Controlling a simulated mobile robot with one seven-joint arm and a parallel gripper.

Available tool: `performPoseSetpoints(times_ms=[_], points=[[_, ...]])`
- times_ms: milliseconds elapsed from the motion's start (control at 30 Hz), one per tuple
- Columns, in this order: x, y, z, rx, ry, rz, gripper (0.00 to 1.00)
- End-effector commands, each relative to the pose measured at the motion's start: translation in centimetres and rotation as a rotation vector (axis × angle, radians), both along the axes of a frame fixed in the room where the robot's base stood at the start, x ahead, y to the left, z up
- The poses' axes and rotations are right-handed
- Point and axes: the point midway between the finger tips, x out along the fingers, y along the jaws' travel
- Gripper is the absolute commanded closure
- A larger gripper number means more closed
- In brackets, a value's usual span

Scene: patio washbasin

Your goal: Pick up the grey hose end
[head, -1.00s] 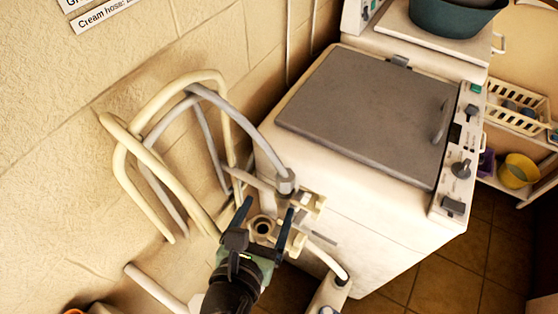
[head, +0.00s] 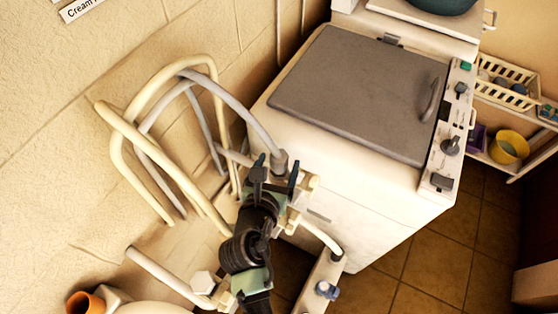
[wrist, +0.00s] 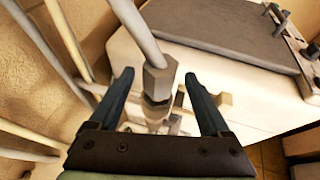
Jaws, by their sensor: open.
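The grey hose (head: 225,92) arches from the wall side and comes down to the grey hose end (head: 279,158), a hexagonal nut-like fitting. In the wrist view the grey hose end (wrist: 158,78) lies between my two dark blue fingers, with a gap on both sides. My gripper (head: 277,165) is open, its fingertips close to the fitting; it also shows in the wrist view (wrist: 158,76). Below the fitting is a pale connector, partly hidden by my gripper. I cannot tell whether the fitting is seated on it.
Cream hoses (head: 150,155) loop against the wall to the left. A white washing machine (head: 335,185) with a grey lid (head: 360,92) stands just right. A yellow cup (head: 508,147) and a cream basket (head: 505,82) sit farther right. Tiled floor is clear at lower right.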

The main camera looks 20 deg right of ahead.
Motion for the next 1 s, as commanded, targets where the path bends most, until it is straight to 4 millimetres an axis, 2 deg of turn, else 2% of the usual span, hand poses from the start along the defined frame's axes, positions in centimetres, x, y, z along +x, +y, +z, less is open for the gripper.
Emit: performPoseSetpoints(times_ms=[133,433,867,900,1000], points=[[1.24,-0.66,-0.37,0.0,-0.002,0.001,0.19],[1.45,-0.79,-0.57,0.0,-0.002,0.001,0.19],[1.43,-0.76,-0.56,0.0,-0.002,0.001,0.96],[1.43,-0.77,-0.55,0.0,-0.002,0.001,1.0],[1.46,-0.77,-0.49,0.0,-0.003,0.001,1.0]])
